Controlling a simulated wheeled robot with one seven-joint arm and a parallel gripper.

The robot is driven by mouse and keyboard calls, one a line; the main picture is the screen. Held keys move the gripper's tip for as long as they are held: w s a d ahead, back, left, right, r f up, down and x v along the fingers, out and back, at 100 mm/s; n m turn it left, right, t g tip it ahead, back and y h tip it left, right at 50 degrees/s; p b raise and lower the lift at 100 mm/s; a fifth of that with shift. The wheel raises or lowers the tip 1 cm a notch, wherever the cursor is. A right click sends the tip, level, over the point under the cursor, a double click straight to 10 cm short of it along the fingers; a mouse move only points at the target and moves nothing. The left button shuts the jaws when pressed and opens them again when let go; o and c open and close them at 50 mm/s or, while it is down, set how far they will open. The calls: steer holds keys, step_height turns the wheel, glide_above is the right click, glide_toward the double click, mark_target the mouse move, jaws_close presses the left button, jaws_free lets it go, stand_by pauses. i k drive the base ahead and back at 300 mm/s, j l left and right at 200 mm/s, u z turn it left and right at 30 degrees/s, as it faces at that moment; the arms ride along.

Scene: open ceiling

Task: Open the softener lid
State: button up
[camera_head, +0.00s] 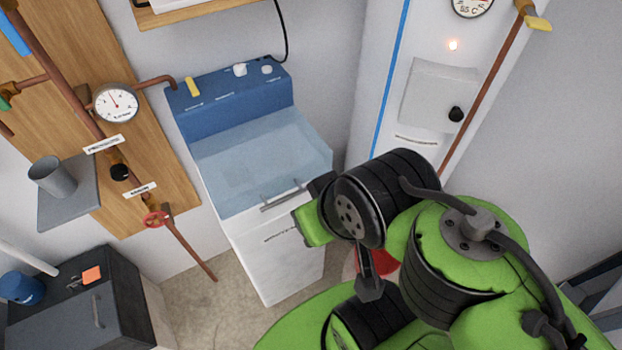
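The softener is a white cabinet (277,265) with a raised blue panel (235,105) along its back. Its pale blue, see-through lid (255,160) lies flat over the top and looks shut. A grey bar handle (283,199) runs along the lid's front edge. The end of my green and black arm is just right of the lid's front right corner. My gripper's fingers cannot be made out; arm links hide much of that area. I cannot tell whether anything there touches the softener.
A pipe board with a gauge (116,104) and red valve wheel (155,219) is left of the softener. A grey cup (52,176) stands on a small shelf. A dark cabinet (75,310) is lower left. A tall white unit (425,70) stands to the right. Bare floor shows front left.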

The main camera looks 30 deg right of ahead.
mark_target(308, 131)
steer(key=k+j, duration=0.1)
steer(key=j, duration=0.4)
steer(key=k+j, duration=0.1)
steer(key=j, duration=0.9)
steer(key=k+z, duration=0.05)
